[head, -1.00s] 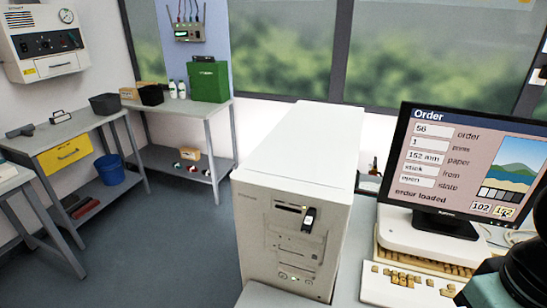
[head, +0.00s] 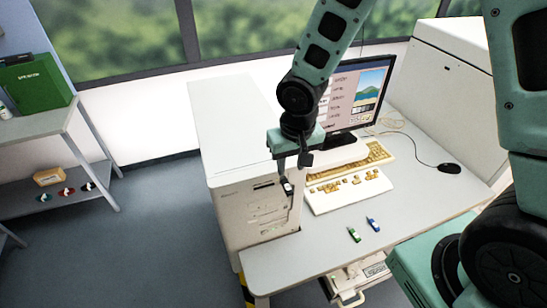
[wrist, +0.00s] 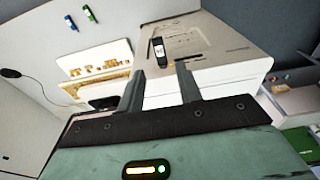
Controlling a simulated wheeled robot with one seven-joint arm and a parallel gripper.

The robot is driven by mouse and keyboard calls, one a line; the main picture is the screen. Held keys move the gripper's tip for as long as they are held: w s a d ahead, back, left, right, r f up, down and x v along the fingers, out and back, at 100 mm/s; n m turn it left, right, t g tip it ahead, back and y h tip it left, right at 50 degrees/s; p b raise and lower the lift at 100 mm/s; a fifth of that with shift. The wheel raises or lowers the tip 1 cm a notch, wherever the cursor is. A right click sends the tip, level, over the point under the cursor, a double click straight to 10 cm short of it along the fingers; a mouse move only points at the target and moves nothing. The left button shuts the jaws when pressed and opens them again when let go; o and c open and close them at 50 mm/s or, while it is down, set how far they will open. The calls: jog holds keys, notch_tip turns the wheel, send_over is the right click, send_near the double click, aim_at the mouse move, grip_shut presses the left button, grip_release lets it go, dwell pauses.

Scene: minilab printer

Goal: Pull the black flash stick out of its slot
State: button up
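The black flash stick (head: 287,187) with a pale label sticks out of a slot in the front of the white computer tower (head: 232,120). In the wrist view the stick (wrist: 158,50) shows upright against the tower's front (wrist: 205,45). My gripper (head: 293,168) is at the tower's front, close to the stick in the head view. In the wrist view my gripper (wrist: 161,72) is open, its two fingers apart with nothing between them. The stick appears just beyond the fingertips, in line with the gap. The exact distance is hard to tell.
A monitor (head: 357,95), a keyboard (head: 345,185) and a mouse (head: 449,168) stand right of the tower. A green stick (head: 354,235) and a blue stick (head: 373,224) lie on the bare front part of the desk (head: 310,250).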

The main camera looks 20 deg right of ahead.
aim_at(288, 188)
jog(key=f+b, duration=0.2)
jog(key=f, duration=0.1)
jog(key=f+b, duration=0.3)
jog(key=w+f+b, duration=0.1)
jog(key=f+b, duration=0.1)
jog(key=f, duration=0.1)
jog(key=shift+r, duration=0.1)
jog(key=c, duration=0.6)
jog(key=shift+o, duration=0.2)
jog(key=shift+c, duration=0.8)
jog(key=shift+s+b, duration=0.9)
jog(key=shift+s, duration=0.65)
